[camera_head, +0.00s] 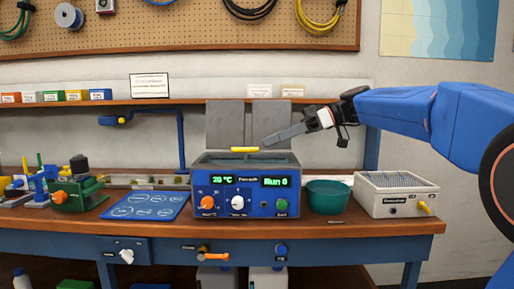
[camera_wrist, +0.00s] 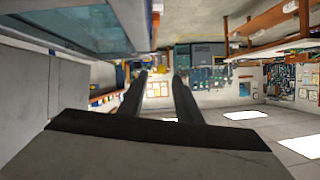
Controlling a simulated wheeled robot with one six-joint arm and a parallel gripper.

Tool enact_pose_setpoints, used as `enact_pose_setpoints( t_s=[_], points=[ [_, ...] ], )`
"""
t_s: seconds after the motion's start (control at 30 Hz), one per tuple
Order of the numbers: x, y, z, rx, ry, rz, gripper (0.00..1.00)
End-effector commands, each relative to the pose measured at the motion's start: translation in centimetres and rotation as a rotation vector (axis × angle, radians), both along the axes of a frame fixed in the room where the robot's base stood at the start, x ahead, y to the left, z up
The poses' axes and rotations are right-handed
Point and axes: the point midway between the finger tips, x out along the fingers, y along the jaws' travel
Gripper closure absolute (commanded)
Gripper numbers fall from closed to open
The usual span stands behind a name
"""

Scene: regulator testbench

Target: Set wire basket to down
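A blue bench unit (camera_head: 243,199) with two green readouts, one showing "Run 6", stands mid-bench with its top open. A short yellow bar (camera_head: 245,150) shows above the opening and looks like the wire basket's handle; the basket's mesh is not clearly visible, so I cannot tell its height. My gripper (camera_head: 270,141) reaches in from the right, just above and right of the yellow bar, and appears apart from it. In the wrist view my two fingers (camera_wrist: 161,78) are apart with nothing between them.
Two grey panels (camera_head: 245,124) stand upright behind the opening. A green bowl (camera_head: 328,197) and a white box with a mesh top (camera_head: 394,197) stand at right. A blue mat (camera_head: 146,206) lies at left. A shelf (camera_head: 300,101) runs behind.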

Motion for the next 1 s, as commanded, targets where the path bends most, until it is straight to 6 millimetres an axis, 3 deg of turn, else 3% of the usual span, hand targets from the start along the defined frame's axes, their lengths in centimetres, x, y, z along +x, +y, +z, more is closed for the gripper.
enact_pose_setpoints(
  t_s=[0.2,0.4,0.6,1.0],
  points=[
    [0.3,-3.9,1.5,0.0,0.0,-0.002,0.69],
    [0.4,-6.6,2.5,0.0,0.001,-0.002,0.69],
    [0.4,-7.7,3.0,-0.001,0.001,0.0,0.69],
    [0.2,-7.7,2.9,-0.007,0.01,-0.007,0.69]
  ],
)
